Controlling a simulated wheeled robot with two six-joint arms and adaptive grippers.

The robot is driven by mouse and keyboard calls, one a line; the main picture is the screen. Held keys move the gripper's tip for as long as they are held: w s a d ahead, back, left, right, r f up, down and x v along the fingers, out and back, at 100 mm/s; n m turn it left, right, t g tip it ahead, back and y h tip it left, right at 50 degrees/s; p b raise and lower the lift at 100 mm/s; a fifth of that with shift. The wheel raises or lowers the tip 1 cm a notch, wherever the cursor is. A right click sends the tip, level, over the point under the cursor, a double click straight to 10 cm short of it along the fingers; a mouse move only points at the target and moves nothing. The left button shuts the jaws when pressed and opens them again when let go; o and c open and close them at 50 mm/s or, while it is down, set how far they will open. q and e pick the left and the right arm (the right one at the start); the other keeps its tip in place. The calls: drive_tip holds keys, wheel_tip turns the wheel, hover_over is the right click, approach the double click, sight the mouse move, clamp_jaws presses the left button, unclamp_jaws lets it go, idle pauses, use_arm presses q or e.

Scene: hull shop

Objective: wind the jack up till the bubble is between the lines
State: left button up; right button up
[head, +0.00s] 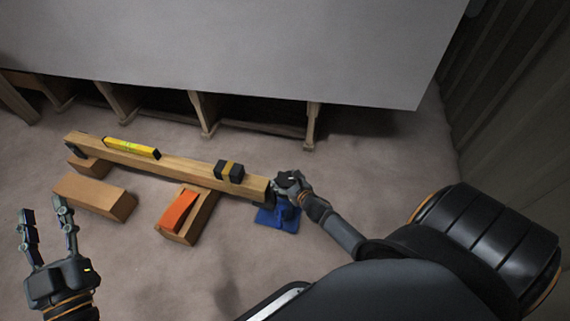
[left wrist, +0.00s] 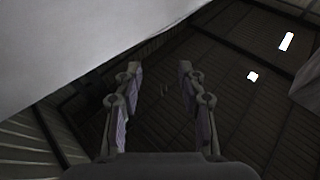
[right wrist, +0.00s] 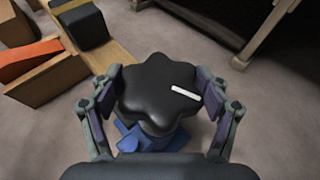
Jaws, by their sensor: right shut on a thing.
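A blue jack (head: 279,217) stands on the floor at the right end of a long wooden beam (head: 185,169). Its black star-shaped knob with a white mark (right wrist: 157,95) shows in the right wrist view. My right gripper (head: 290,181) is shut on this knob from above, one finger on each side. A yellow spirit level (head: 131,147) lies on the beam towards its left end. Its bubble and lines are too small to read. My left gripper (head: 47,222) is open and empty, raised at the lower left, apart from the beam. It also shows open in the left wrist view (left wrist: 158,75).
An orange wedge (head: 178,210) lies on a wooden block (head: 198,222) under the beam. Another wooden block (head: 95,196) lies in front. A grey hull or panel (head: 230,45) overhangs behind, on wooden supports (head: 312,126).

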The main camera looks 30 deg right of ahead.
drive_tip(key=shift+w+r+y+p, duration=0.1)
drive_tip(key=shift+r+y+p, duration=0.2)
drive_tip(key=shift+p, duration=0.3)
use_arm(q)
drive_tip(key=s+f+g+p, duration=0.25)
drive_tip(key=f+g, duration=0.65)
drive_tip(key=f, duration=0.9)
use_arm(e)
drive_tip(key=shift+n+y+b, duration=0.3)
drive_tip(key=shift+n+b, duration=0.1)
drive_tip(key=shift+b, duration=0.1)
drive_tip(key=shift+y+p, duration=0.3)
drive_tip(key=shift+p, duration=0.1)
drive_tip(key=shift+f+n+y+p, duration=0.1)
drive_tip(key=shift+n+y+p, duration=0.3)
drive_tip(key=shift+n+p, duration=0.15)
drive_tip(key=shift+d+n+y, duration=0.1)
drive_tip(key=shift+n+y, duration=0.2)
drive_tip(key=shift+n, duration=0.05)
use_arm(q)
drive_tip(key=s+d+f+g, duration=0.1)
drive_tip(key=s+f+g, duration=0.7)
drive_tip(key=s+f, duration=0.4)
drive_tip(key=shift+s+d+f, duration=0.15)
drive_tip(key=shift+s+d, duration=0.05)
drive_tip(key=shift+s, duration=0.8)
use_arm(e)
drive_tip(key=shift+f+n+y, duration=0.1)
drive_tip(key=shift+n+y, duration=0.3)
drive_tip(key=shift+y, duration=0.2)
